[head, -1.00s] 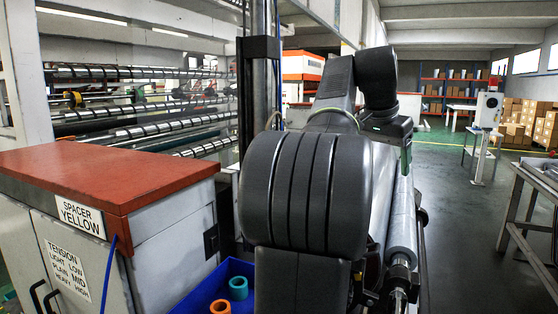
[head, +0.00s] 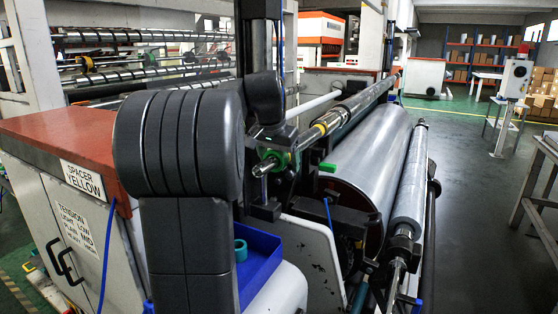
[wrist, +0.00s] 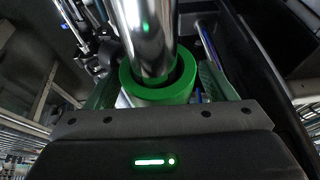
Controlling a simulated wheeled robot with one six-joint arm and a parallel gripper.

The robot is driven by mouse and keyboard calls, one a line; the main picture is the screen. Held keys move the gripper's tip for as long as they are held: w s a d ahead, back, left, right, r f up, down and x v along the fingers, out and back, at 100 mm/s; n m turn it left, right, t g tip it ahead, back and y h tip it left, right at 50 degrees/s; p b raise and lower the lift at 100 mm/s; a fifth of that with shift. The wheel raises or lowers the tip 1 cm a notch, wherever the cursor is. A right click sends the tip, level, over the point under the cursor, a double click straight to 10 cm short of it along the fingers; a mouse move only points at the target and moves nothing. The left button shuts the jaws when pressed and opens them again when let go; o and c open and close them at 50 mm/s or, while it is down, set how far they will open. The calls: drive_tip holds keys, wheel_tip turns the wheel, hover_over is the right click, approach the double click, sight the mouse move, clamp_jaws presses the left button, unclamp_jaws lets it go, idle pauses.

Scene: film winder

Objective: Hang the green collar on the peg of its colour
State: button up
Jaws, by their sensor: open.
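The green collar (head: 276,160) sits around the near end of a shiny metal shaft (head: 262,169) in the head view. In the wrist view the green collar (wrist: 160,90) rings the shaft, with a dark gap visible inside it. My gripper (wrist: 155,117) is open and close beside the collar; its dark front edge overlaps the collar's lower part in that view. I cannot tell whether it touches the collar. My arm hides part of the head view. I cannot make out a green peg for certain.
A blue tray (head: 262,262) with a teal collar (head: 240,250) is beside my arm. The red-topped cabinet (head: 60,140) stands at left. A large film roll (head: 375,165) and a thinner roller (head: 408,195) lie to the right. Open floor (head: 470,190) lies beyond.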

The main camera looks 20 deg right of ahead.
drive_tip(key=shift+w+d+f, duration=0.1)
drive_tip(key=shift+f, duration=0.3)
drive_tip(key=shift+c, duration=0.3)
drive_tip(key=c, duration=1.1)
drive_tip(key=shift+s+a+b, duration=0.95)
drive_tip(key=shift+s+a, duration=0.6)
drive_tip(key=shift+a, duration=0.3)
drive_tip(key=shift+s+a+b, duration=0.55)
drive_tip(key=shift+s+a, duration=1)
drive_tip(key=shift+a, duration=0.15)
drive_tip(key=shift+s+a+b, duration=0.55)
drive_tip(key=shift+s+a, duration=0.95)
drive_tip(key=shift+a, duration=0.15)
